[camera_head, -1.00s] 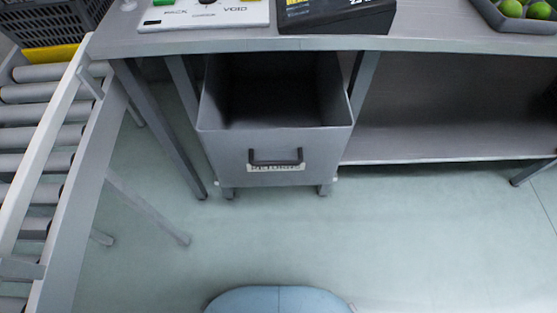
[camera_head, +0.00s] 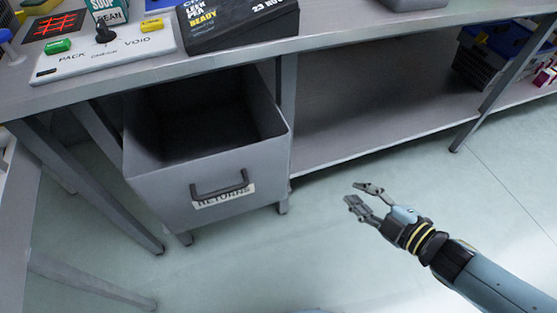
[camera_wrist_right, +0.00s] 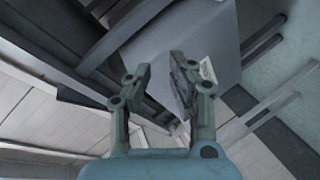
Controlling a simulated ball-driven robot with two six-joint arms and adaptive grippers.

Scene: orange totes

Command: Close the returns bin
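The returns bin (camera_head: 160,188) is a grey open-topped drawer pulled out from under the table, empty as far as I can see. A dark handle (camera_head: 220,186) and a "RETURNS" label (camera_head: 226,197) are on its front. My right gripper (camera_head: 359,195) is open and empty, to the right of the bin and apart from it. In the right wrist view, my right gripper (camera_wrist_right: 160,82) also shows open, with the bin's grey surface (camera_wrist_right: 185,40) beyond the fingers. My left gripper is not in view.
The table (camera_head: 330,35) carries a button panel (camera_head: 105,55) and a black box (camera_head: 240,25). A lower shelf (camera_head: 375,125) lies right of the bin. A crate (camera_head: 480,65) stands at the far right. The floor in front is clear.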

